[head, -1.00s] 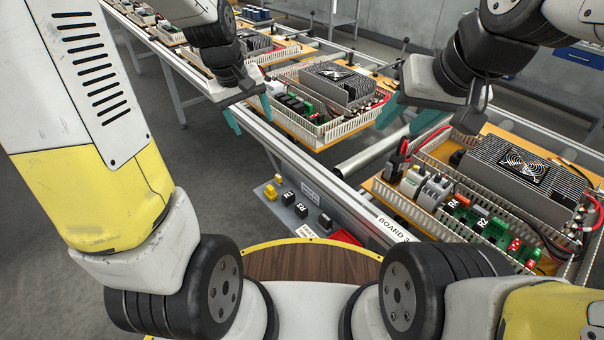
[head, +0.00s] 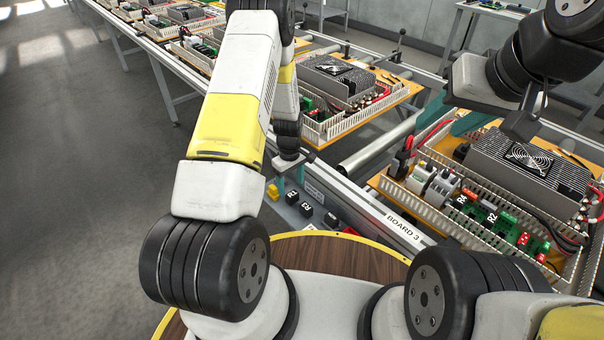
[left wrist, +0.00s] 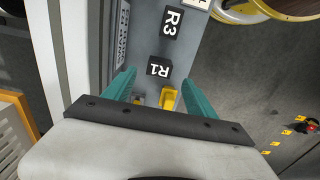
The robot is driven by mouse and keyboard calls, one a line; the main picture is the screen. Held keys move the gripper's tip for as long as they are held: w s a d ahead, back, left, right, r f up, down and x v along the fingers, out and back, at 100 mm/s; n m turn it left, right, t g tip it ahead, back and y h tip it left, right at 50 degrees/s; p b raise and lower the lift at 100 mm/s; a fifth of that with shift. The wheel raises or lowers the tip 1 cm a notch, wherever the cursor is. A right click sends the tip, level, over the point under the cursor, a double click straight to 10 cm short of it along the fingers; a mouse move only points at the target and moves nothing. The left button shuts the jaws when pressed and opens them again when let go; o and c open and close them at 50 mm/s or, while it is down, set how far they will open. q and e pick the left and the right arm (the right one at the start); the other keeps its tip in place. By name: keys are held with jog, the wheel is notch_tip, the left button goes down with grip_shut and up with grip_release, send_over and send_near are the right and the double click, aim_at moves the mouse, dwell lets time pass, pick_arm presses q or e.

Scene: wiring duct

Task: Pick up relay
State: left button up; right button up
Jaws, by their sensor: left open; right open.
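Two black relay cubes, R1 (head: 292,198) and R3 (head: 306,209), sit on a grey tray ledge (head: 318,204) along the front of the conveyor. In the left wrist view, R1 (left wrist: 160,68) lies between and just beyond the fingertips, and R3 (left wrist: 172,22) lies further up. My left gripper (head: 290,174) is open and empty, pointing down above the ledge near R1. It shows in the left wrist view (left wrist: 158,82) with a yellow piece (left wrist: 168,98) also between its teal fingers. My right gripper (head: 457,116) is open and empty over the back left of the Board 3 panel.
The Board 3 panel (head: 376,183) carries a slotted white duct, relays R4 (head: 461,199) and R2 (head: 491,217), and a finned fan unit (head: 530,165). A yellow block (head: 272,191) and a dark block (head: 330,220) share the ledge. Another board (head: 345,85) stands behind.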

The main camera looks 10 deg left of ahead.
aim_at(292, 194)
pick_arm(q)
notch_tip(292, 194, down, 6)
jog(key=shift+d+f, duration=0.1)
jog(key=shift+d, duration=0.05)
grip_shut()
dwell(0.4)
